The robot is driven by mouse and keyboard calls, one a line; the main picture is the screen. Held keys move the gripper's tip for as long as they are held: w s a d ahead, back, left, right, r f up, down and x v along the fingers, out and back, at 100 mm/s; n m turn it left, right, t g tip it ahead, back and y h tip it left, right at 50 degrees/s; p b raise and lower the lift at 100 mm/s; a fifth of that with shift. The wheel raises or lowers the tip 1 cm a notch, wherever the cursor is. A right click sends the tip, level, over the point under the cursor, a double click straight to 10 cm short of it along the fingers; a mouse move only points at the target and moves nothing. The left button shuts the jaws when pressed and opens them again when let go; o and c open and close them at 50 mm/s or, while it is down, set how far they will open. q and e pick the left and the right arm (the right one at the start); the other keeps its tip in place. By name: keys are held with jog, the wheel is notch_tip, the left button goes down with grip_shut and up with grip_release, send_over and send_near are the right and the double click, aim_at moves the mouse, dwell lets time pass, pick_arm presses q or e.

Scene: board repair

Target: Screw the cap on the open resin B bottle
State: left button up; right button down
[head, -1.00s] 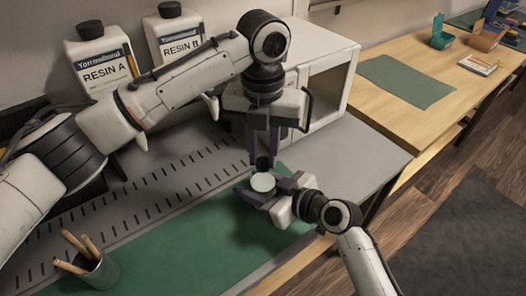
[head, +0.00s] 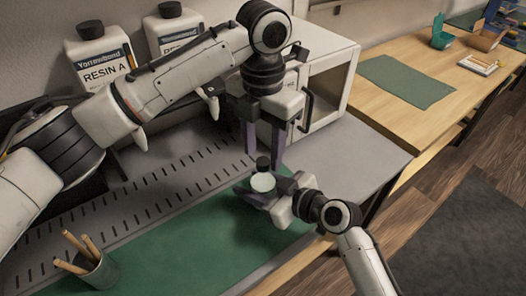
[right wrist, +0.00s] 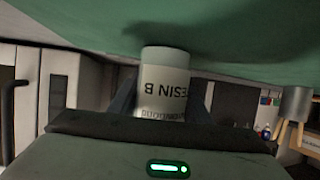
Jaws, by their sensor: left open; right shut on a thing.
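The small white resin B bottle (head: 263,183) is in my right gripper (head: 268,188) over the green mat. In the right wrist view the bottle (right wrist: 165,78) shows its "RESIN B" label upside down between the fingers (right wrist: 162,105); its top is hidden there. The black cap (head: 263,163) shows at the top of the bottle and looks seated on it; I cannot tell how tight it is. My left gripper (head: 264,157) is open, pointing down, its fingers apart on either side of the cap and not visibly touching it.
Large Resin A (head: 103,72) and Resin B (head: 172,32) jugs stand at the back left. A cup of wooden sticks (head: 98,270) is at front left. The green mat (head: 180,250) is clear between.

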aim_at(273, 193)
pick_arm(q)
notch_tip(273, 193, up, 11)
jog(key=shift+f, duration=0.15)
pick_arm(e)
jog(key=c, duration=0.9)
grip_release()
jog(key=v, duration=1)
jog(key=shift+s+d+r, duration=0.1)
